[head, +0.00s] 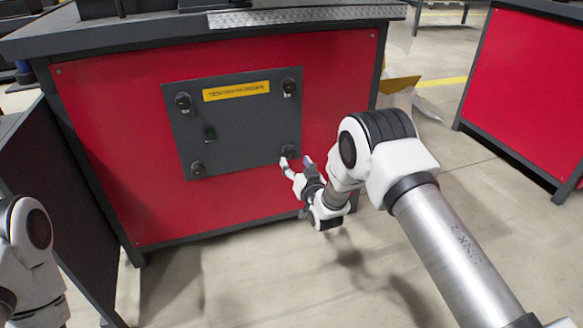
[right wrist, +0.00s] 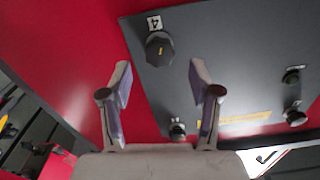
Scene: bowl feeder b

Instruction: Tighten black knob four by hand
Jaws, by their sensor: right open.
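Black knob four (head: 289,151) is at the lower right corner of the dark grey panel (head: 240,152) on the red cabinet front. In the right wrist view the knob (right wrist: 159,48) shows a yellow mark, with a white "4" label beside it. My right gripper (head: 297,163) is just in front of the knob. Its two fingers (right wrist: 160,72) are open and spread either side of the line to the knob, with nothing between them. I see no contact; the exact distance is hard to tell. Only part of my left arm shows at the lower left, without its gripper.
Another red cabinet (head: 525,85) stands right. The floor in front is clear.

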